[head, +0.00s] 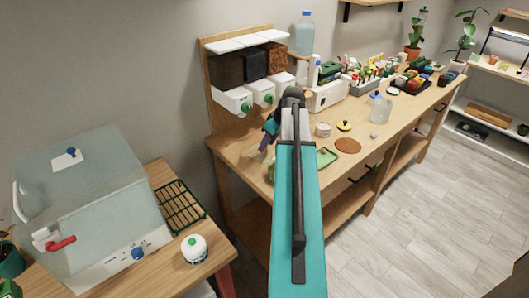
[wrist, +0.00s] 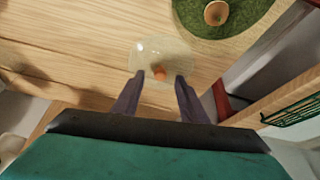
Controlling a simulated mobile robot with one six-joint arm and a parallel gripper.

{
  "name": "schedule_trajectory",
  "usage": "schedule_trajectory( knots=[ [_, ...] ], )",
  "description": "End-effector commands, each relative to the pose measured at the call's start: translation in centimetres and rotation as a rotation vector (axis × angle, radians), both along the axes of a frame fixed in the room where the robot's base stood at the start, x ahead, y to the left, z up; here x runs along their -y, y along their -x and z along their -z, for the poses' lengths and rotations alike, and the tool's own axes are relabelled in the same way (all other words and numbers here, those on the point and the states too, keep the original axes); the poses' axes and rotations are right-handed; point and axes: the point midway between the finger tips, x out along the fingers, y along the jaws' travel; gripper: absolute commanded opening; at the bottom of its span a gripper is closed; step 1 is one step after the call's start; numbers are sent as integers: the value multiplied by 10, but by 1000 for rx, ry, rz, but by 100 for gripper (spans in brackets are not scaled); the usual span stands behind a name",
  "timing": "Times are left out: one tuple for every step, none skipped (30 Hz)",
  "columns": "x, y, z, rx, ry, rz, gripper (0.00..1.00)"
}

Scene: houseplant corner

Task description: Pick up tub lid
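The tub lid (wrist: 163,55) is a clear, rounded disc with a small orange knob (wrist: 160,74). It lies on the wooden bench top in the wrist view. My gripper (wrist: 159,78) is open, with its two dark fingers apart. The knob appears between the fingertips, with a gap on each side. I cannot tell how far the tips are above the lid.
A green round mat (wrist: 240,22) with a tan piece (wrist: 215,13) lies close to the lid. A green rack (head: 178,207) is on the separate left table. Dispensers (head: 235,100) stand behind my gripper. A brown disc (head: 348,145) lies on the bench to the right.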

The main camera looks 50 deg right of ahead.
Motion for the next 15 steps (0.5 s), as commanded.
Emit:
schedule_trajectory(
  knots=[
    [-1,-2,3,-1,-1,0,39],
    [-1,-4,6,-1,0,-1,39],
    [-1,-5,10,-1,-1,-2,39],
    [-1,-6,12,-1,-1,-2,39],
    [-1,-7,14,-1,0,-1,39],
    [-2,-8,17,-1,0,-1,39],
    [-2,-9,19,-1,0,-1,39],
    [-2,-9,20,0,-1,-1,39],
    [-2,-10,21,0,0,-1,39],
    [-2,-10,22,0,0,-1,39],
    [-2,-10,22,0,0,-1,39],
    [-2,-11,22,0,0,-1,39],
    [-2,-11,23,0,0,-1,39],
    [-2,-11,23,0,0,-1,39],
    [-2,-11,23,0,0,-1,39]
  ],
)
